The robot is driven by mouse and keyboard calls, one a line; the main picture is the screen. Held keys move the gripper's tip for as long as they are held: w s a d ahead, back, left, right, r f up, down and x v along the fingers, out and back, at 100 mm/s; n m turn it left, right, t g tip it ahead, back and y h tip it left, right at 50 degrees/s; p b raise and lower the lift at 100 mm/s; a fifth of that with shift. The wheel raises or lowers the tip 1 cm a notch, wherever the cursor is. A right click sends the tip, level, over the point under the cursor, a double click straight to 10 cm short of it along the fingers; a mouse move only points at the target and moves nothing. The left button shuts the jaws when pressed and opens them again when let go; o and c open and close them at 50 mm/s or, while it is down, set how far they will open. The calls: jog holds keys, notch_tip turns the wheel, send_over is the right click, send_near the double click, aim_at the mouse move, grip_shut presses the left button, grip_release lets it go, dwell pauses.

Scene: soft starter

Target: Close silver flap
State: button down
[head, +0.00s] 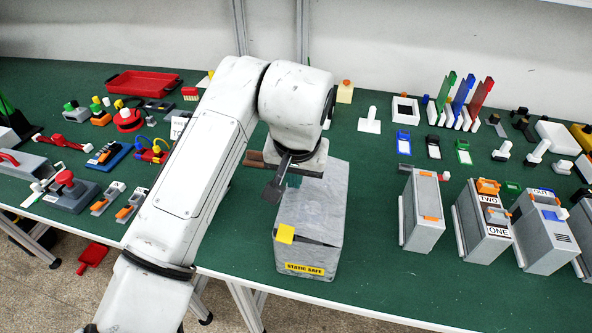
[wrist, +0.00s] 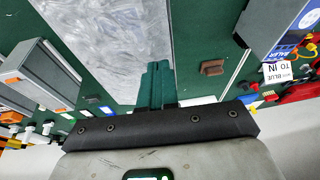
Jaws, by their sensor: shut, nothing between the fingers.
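The silver flap (head: 316,205) is the mottled grey top of a grey box (head: 307,256) marked STATIC SAFE. A yellow tab (head: 284,233) sits on its front left corner. A dark gap shows under the flap's front edge, so it looks slightly raised there. In the wrist view the flap (wrist: 115,40) fills the upper left. My gripper (head: 293,180) is at the box's far left corner, partly hidden by my arm. In the wrist view my gripper (wrist: 155,72) has its green fingers together and empty, beside the flap's edge. I cannot tell whether they touch it.
Grey boxes with orange parts, one marked ONE (head: 489,222), stand to the right. Small coloured clips (head: 433,147) lie behind them. A red tray (head: 143,82) is at the back left. A brown block (wrist: 213,67) lies near my fingers. Green table is clear right of the box.

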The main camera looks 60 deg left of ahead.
jog(key=shift+s+a+f+t+h+p, duration=0.15)
jog(key=shift+f+t+h+p, duration=0.1)
jog(key=shift+f+t, duration=0.15)
jog(key=shift+s+a+f+t+h+p, duration=0.1)
jog(key=shift+s+f+t+h+p, duration=0.05)
jog(key=shift+f+t+h, duration=0.25)
jog(key=shift+s+a+f+t+h+p, duration=0.2)
jog(key=shift+f+t, duration=0.1)
jog(key=shift+f, duration=0.2)
jog(key=shift+r+p, duration=0.85)
jog(key=shift+p, duration=0.05)
jog(key=shift+r, duration=0.1)
